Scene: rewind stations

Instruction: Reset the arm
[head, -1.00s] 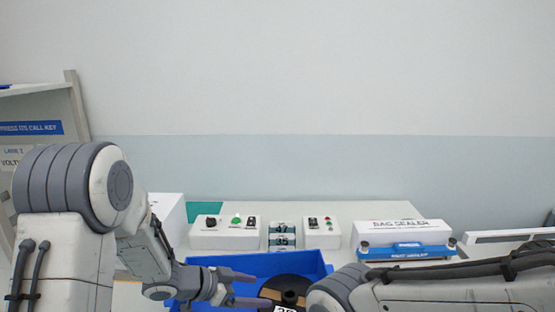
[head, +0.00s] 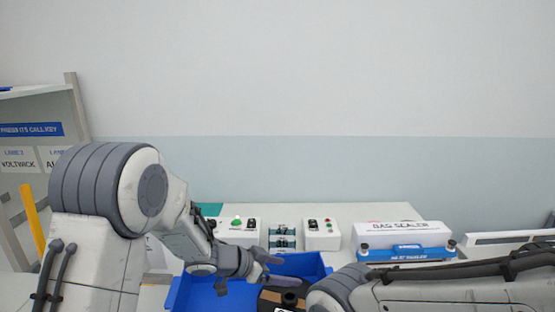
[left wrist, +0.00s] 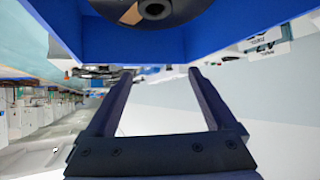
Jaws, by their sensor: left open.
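My left gripper (head: 275,270) is over the blue bin (head: 180,295) in the head view, with its fingers pointing right. In the left wrist view its two fingers (left wrist: 160,100) stand apart with nothing between them. A dark spool (left wrist: 175,12) with a brown hub area lies in the blue bin, beyond the fingertips in that view. In the head view only a part of the spool (head: 290,297) shows, at the bottom edge. My right arm comes in from the right, and its gripper is out of view.
Behind the bin stand a white control box with a green button (head: 237,228), small number counters (head: 282,236) and another switch box (head: 322,234). A white bag sealer (head: 400,234) stands to the right. A shelf with lane labels (head: 20,160) is at the left.

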